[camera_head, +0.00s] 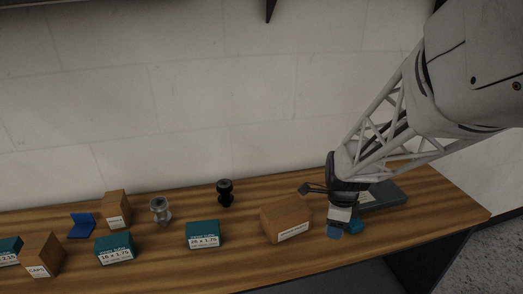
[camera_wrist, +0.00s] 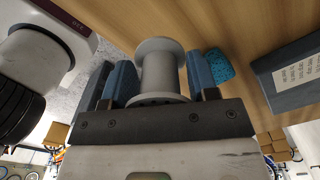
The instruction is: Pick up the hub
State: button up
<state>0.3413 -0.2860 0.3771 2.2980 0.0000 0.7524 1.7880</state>
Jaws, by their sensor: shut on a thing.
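A light grey spool-shaped hub (camera_wrist: 161,70) sits between the two blue fingers of my gripper (camera_wrist: 160,76) in the wrist view. The fingers are shut on it, one on each side. In the head view my gripper (camera_head: 338,231) points down at the right part of the wooden bench, and the held hub cannot be made out there. Whether the hub touches the bench is not clear. A silver hub (camera_head: 160,211) and a black hub (camera_head: 225,193) stand on the bench to the left, apart from my gripper.
A teal sponge-like block (camera_head: 355,226) lies close beside my gripper; it also shows in the wrist view (camera_wrist: 219,66). A dark grey box (camera_head: 384,198) lies behind it. A cardboard box (camera_head: 287,219) and several teal boxes (camera_head: 202,235) stand left. The wall is behind.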

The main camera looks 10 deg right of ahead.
jog(key=shift+s+a+r, duration=0.1)
jog(key=shift+s+a, duration=0.05)
dwell(0.7)
jog(key=s+a+r+n, duration=0.1)
jog(key=s+a+r, duration=0.2)
jog(key=a, duration=0.3)
jog(key=s+a+r, duration=0.3)
jog(key=a+r, duration=0.1)
jog(key=a, duration=0.1)
jog(key=shift+s+a+r+n, duration=0.3)
jog(key=shift+s+a+n, duration=0.1)
jog(key=shift+w, duration=0.2)
send_over(286, 210)
jog(key=shift+d+f, duration=0.1)
jog(key=shift+f, duration=0.65)
jog(key=shift+f, duration=0.1)
dwell(0.3)
jog(key=shift+f, duration=1.65)
jog(key=shift+f, duration=0.15)
